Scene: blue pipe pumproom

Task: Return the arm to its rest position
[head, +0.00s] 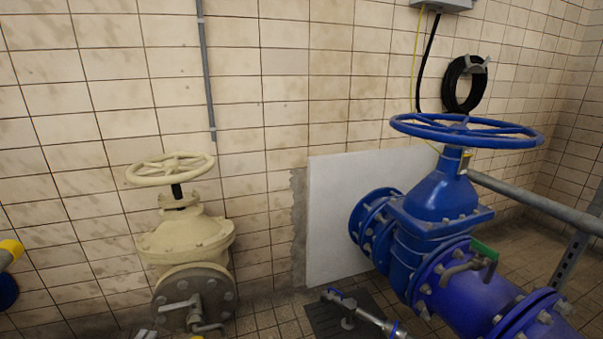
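Neither of my grippers shows clearly in the head view, and I cannot see my arms. A small pale grey piece at the bottom edge, left of the cream valve, is too cut off to identify. The cream valve (187,240) has a cream handwheel (171,169) on top and stands upright against the tiled wall. The blue valve (440,200) with its large blue handwheel (467,131) stands at the right. Nothing is seen touching either handwheel.
A blue pipe (480,300) runs from the blue valve to the lower right. A grey rail (535,200) crosses at right. A small metal pipe (365,315) lies low in front. A black hose coil (463,88) hangs on the wall. A yellow-and-blue part (10,252) shows at the left edge.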

